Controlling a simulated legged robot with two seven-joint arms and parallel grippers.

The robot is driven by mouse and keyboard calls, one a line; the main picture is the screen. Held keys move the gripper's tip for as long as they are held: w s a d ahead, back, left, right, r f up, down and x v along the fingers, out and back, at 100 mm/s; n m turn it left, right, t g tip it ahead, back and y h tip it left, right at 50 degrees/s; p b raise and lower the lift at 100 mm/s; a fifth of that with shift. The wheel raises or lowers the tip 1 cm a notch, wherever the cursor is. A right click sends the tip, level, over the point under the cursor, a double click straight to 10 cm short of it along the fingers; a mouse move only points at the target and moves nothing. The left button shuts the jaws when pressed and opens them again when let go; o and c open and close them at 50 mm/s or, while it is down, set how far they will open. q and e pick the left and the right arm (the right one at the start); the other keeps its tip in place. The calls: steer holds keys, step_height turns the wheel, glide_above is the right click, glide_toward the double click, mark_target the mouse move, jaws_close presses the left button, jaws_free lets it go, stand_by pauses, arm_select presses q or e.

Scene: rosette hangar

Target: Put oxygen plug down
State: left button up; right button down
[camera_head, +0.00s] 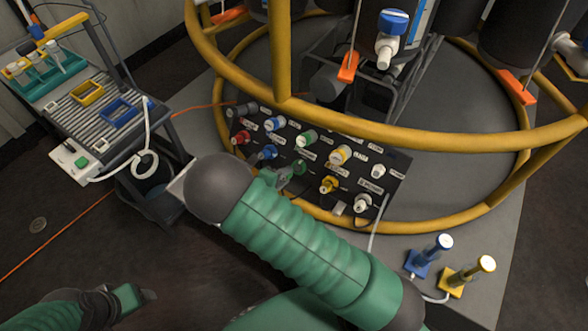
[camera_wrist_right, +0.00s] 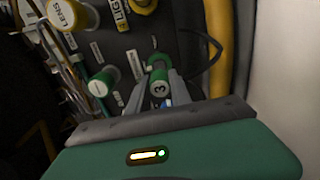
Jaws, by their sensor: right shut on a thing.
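My right gripper (camera_head: 291,177) is at the dark connector panel (camera_head: 392,188), beyond my green forearm. In the right wrist view its two fingers (camera_wrist_right: 160,92) are shut on a green plug marked 3 (camera_wrist_right: 158,88). The plug is at or just in front of the panel; I cannot tell whether it is seated. No oxygen label is readable. Another green fitting marked 1 (camera_wrist_right: 99,86) is to its left in the wrist view. My left gripper (camera_head: 127,297) is low at the left, away from the panel, and its fingers are not clear.
Red, blue, green, yellow and white fittings crowd the panel. A yellow ring rail (camera_head: 425,140) runs above it. A cart (camera_head: 78,112) with trays stands at the left. A blue stand (camera_head: 420,262) and a yellow stand (camera_head: 455,281) are at the lower right.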

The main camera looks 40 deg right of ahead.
steer(key=shift+s+a+r, duration=0.15)
steer(key=shift+a+r, duration=0.05)
steer(key=shift+a, duration=0.1)
stand_by(0.4)
